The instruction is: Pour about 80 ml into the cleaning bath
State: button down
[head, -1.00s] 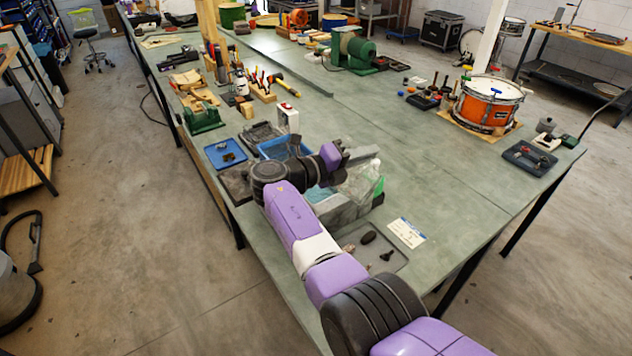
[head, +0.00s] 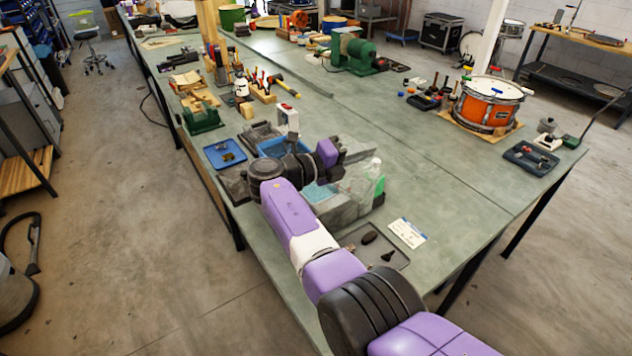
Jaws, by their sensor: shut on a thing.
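The blue tub (head: 271,149), which looks like the cleaning bath, stands on the bench behind my wrist, and my arm hides part of it. My gripper (head: 354,153) is dark, points right and is shut at the neck of what seems to be a clear bottle (head: 376,166) with a pale top. Green shows at the bottle's right side. The exact contact and the liquid level are too small to tell. Grey, partly see-through shapes stand below the gripper.
A white box with a red button (head: 288,119) stands behind the tub. A small blue tray (head: 225,153) lies to the left. A grey tray (head: 392,257) with small dark parts and a white card (head: 407,232) lie in front.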

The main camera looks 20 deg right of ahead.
aim_at(377, 177)
dwell(0.3)
jog(key=shift+s+d+r+p, duration=0.15)
jog(key=shift+s+r+p, duration=0.1)
jog(key=shift+p, duration=0.2)
jog(key=shift+s+d+f+m+p, duration=0.2)
jog(key=shift+s+d+m+p, duration=0.2)
jog(key=shift+s+p, duration=0.25)
jog(key=shift+s+d+f+m+p, duration=0.2)
jog(key=shift+s+d+m+p, duration=0.2)
jog(key=shift+s+p, duration=0.15)
jog(key=shift+s+d+f+m+y, duration=0.25)
jog(key=shift+s+d+m+y, duration=0.05)
jog(key=shift+d+m+y, duration=0.1)
jog(key=shift+s+d+f+m+y+b, duration=0.35)
jog(key=shift+s+f+m+b, duration=0.15)
jog(key=shift+m+b, duration=0.3)
jog(key=shift+r, duration=0.1)
jog(key=shift+s+b, duration=0.1)
jog(key=shift+b, duration=0.2)
